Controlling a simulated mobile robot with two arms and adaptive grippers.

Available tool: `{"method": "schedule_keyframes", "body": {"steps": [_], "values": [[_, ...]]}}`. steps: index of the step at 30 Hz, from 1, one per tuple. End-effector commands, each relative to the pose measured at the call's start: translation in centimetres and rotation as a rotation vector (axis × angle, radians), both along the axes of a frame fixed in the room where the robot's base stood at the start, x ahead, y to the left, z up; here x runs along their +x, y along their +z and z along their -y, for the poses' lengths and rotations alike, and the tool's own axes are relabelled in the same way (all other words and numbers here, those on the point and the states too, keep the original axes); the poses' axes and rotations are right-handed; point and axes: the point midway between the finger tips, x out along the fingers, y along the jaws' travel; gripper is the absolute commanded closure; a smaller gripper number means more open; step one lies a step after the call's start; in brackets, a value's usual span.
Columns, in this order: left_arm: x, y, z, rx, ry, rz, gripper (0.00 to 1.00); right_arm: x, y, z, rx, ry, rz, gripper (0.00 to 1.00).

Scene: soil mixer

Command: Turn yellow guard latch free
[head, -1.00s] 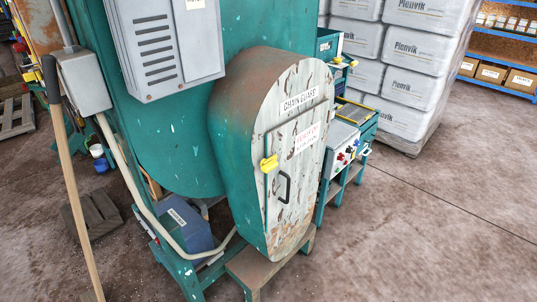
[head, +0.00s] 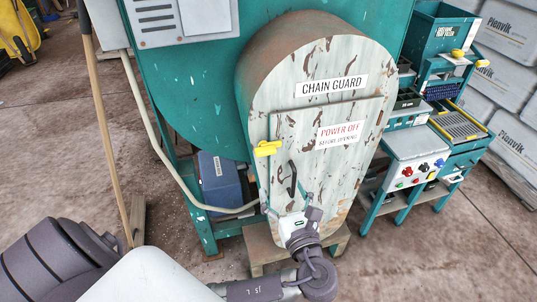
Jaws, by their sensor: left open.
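The yellow guard latch (head: 267,148) sits at the left edge of the small door on the chain guard (head: 345,65). It lies roughly level, sticking out to the left. The door has a dark loop handle (head: 291,180) below and right of the latch. My left gripper (head: 292,211) is in front of the lower door, below the latch and just under the handle. It is open and apart from the latch; its fingers are small and partly hidden by its own body. Whether it touches the handle or door I cannot tell. My right gripper is not in view.
A control bench (head: 412,160) with coloured buttons stands right of the guard. A wooden broomstick-like pole (head: 112,150) and a grey conduit (head: 165,150) stand left. A low wooden stand (head: 262,245) is under the guard. Open floor (head: 450,255) lies front right.

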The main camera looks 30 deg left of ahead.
Motion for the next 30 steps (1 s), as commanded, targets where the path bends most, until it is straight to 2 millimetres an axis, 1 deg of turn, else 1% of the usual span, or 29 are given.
{"method": "schedule_keyframes", "body": {"steps": [7,12,15,21,30], "values": [[3.2,0.3,-3.9,0.003,0.002,0.0,0.17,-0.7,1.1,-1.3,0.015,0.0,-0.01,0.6],[5.6,0.2,-6.6,0.002,0.001,-0.001,0.17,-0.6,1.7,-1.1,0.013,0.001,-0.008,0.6],[6.7,0.1,-7.9,0.0,0.001,-0.001,0.17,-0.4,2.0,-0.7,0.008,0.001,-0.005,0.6],[8.0,0.0,-9.4,-0.003,-0.001,-0.001,0.17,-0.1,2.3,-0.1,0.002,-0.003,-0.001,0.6],[8.3,-0.1,-9.7,-0.004,-0.001,-0.002,0.17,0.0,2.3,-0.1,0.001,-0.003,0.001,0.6]]}}
